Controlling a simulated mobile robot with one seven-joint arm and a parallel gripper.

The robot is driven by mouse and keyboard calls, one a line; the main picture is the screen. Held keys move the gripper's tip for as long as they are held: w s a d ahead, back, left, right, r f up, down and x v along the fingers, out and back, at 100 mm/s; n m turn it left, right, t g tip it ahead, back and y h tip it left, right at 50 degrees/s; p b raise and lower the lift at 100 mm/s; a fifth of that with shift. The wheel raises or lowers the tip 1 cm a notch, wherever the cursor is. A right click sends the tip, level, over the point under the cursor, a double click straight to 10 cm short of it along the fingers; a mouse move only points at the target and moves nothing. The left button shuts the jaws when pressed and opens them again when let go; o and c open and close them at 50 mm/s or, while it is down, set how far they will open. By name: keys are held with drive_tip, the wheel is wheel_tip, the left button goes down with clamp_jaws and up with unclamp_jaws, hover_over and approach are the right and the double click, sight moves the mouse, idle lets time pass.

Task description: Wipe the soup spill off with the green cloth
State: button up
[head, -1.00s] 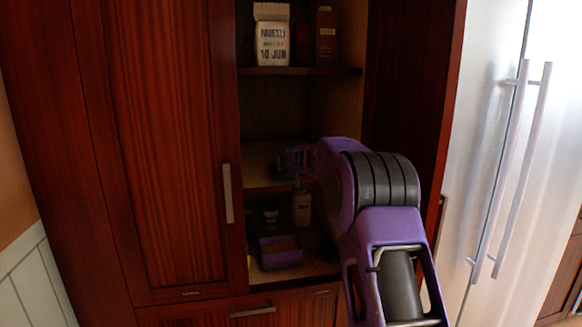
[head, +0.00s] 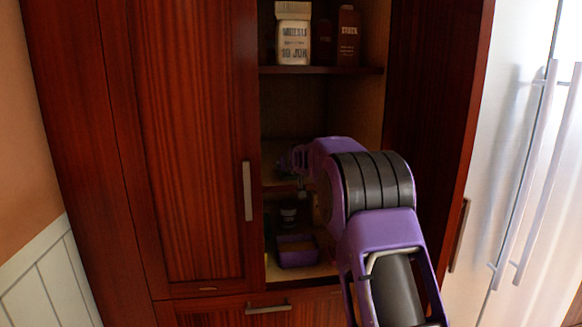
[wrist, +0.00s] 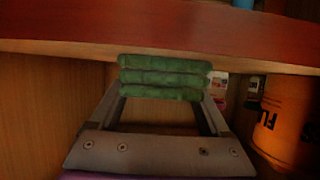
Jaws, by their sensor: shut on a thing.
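My gripper (wrist: 165,100) is shut on the green cloth (wrist: 165,78), a folded, ridged bundle that spans both fingertips in the wrist view. The cloth lies close to a pale wooden shelf edge (wrist: 60,48); I cannot tell whether it touches. In the head view my gripper (head: 290,160) reaches into the open, dim cabinet at the middle shelf level, and the cloth is too dark to make out. No soup spill can be made out in either view.
A closed door (head: 190,140) flanks the opening at left.

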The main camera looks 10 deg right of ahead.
drive_tip(key=shift+r+p, duration=2)
drive_tip(key=shift+r, duration=1)
drive_tip(key=shift+r+p, duration=1.05)
drive_tip(key=shift+r, duration=0.5)
drive_tip(key=shift+f, duration=0.1)
